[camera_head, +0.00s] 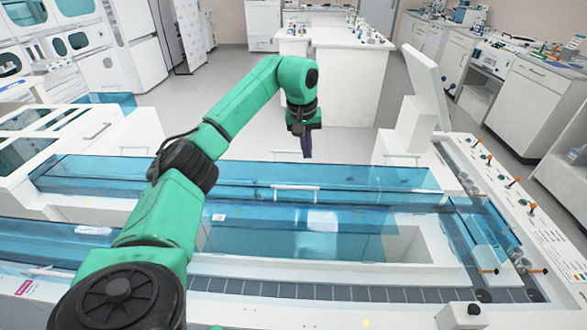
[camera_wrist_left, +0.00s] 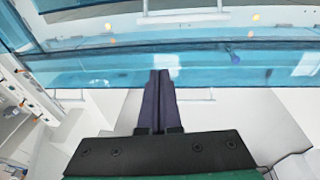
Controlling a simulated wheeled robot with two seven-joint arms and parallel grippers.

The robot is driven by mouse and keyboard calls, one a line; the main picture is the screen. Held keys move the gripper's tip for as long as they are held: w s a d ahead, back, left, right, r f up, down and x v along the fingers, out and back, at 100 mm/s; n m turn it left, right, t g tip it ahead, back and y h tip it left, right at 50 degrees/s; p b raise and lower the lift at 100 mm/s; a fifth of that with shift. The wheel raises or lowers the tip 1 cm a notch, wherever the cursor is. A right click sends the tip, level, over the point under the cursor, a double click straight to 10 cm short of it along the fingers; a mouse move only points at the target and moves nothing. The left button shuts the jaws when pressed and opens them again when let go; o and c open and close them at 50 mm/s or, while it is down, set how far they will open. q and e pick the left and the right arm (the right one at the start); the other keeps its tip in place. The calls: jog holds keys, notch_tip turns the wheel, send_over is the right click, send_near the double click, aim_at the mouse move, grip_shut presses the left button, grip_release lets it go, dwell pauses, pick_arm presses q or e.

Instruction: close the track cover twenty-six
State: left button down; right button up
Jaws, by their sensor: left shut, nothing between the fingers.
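Long clear-blue track covers lie along the white machine, and I see no number that tells which is twenty-six. The far blue cover (camera_head: 370,178) runs across the head view, with a pale handle (camera_head: 296,187) near its middle. My left gripper (camera_head: 306,156) is shut and empty, pointing down by the far side of that cover. In the left wrist view its dark fingers (camera_wrist_left: 161,75) are together and their tips overlap the edge of a blue panel (camera_wrist_left: 210,72). I cannot tell whether they touch it. My right gripper is out of view.
A dark segmented track (camera_head: 330,291) runs along the near side. A panel with orange-tipped switches (camera_head: 512,182) is at the right. A white upright screen or arm (camera_head: 427,85) stands at the back right. The floor (camera_head: 240,85) behind the machine is clear.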

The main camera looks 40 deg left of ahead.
pick_arm(q)
jog(key=s+a+f+g+p, duration=0.15)
jog(key=a+f, duration=0.25)
jog(key=f, duration=0.5)
jog(key=shift+t+y, duration=0.25)
jog(key=shift+y, duration=0.15)
jog(key=s+d+p, duration=0.1)
jog(key=s+d+r, duration=0.1)
jog(key=s, duration=0.1)
jog(key=shift+d+r+p, duration=0.15)
jog(key=shift+d+p, duration=0.2)
jog(key=shift+d, duration=0.05)
jog(key=shift+w, duration=0.15)
